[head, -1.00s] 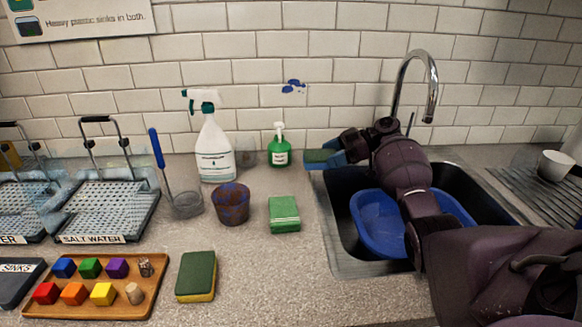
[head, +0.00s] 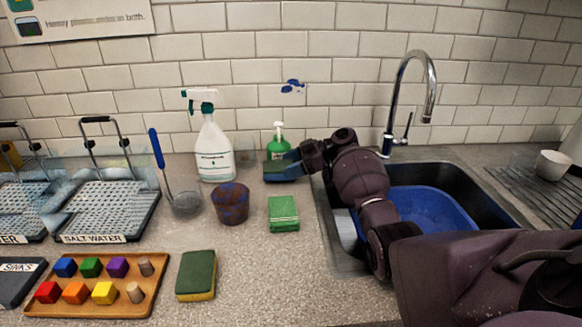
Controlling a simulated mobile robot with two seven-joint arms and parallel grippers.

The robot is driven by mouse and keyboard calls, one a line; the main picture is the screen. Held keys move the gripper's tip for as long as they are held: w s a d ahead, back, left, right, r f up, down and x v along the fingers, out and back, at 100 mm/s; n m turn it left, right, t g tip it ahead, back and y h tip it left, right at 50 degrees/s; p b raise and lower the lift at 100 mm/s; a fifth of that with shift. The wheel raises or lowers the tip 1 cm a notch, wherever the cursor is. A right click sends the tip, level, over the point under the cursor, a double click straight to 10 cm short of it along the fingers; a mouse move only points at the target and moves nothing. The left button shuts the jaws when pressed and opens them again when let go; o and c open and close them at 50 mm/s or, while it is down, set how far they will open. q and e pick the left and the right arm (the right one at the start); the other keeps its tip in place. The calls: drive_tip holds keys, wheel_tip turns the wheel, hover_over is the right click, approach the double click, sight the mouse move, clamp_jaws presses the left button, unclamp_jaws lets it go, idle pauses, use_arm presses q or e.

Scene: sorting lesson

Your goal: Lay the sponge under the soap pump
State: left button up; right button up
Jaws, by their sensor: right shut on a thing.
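The soap pump (head: 278,143) is a green bottle with a white pump head, upright at the back of the counter by the tiled wall. I cannot tell whether the sponge touches the bottle or the counter. A second sponge (head: 196,275), green over yellow, lies on the counter at the front. My left gripper is not in view.
A spray bottle (head: 213,150), a brown-blue cup (head: 230,203) and a green packet (head: 284,214) stand near. A tray (head: 140,307) of coloured blocks lies front left. The sink with a blue basin (head: 436,208) is right. Bare counter lies between the packet and the front sponge.

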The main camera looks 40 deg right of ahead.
drive_tip(key=shift+f, duration=0.2)
drive_tip(key=shift+f+b, duration=0.3)
drive_tip(key=shift+f, duration=0.25)
drive_tip(key=shift+f, duration=0.1)
drive_tip(key=o, duration=0.9)
drive_tip(key=shift+r, duration=0.25)
drive_tip(key=v, duration=1.2)
drive_tip(key=shift+r+p, duration=0.3)
drive_tip(key=shift+r, duration=0.1)
